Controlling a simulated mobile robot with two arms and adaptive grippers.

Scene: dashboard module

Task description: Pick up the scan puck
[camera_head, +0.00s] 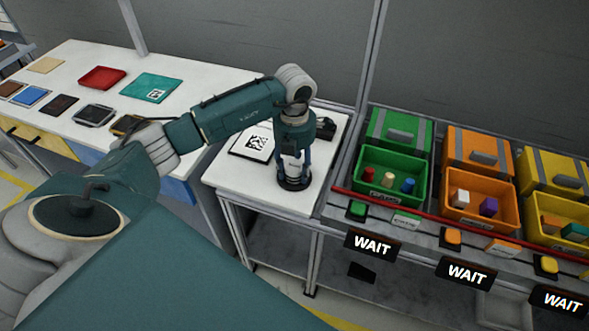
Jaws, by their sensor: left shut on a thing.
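The scan puck (293,184) shows as a dark round base with a paler upper part, at the front right of the small white table (240,190). My left gripper (293,163) comes down over it from above and is shut on its upper part. The fingers hide much of the puck. I cannot tell whether its base touches the table or is just above it. My right gripper is not in view.
A white pad with a printed code (256,145) lies left of the gripper, with a black device (326,128) behind. Green (392,172), orange (478,196) and yellow bins (556,220) stand at right behind a red rail. A longer white table (205,75) holds flat panels.

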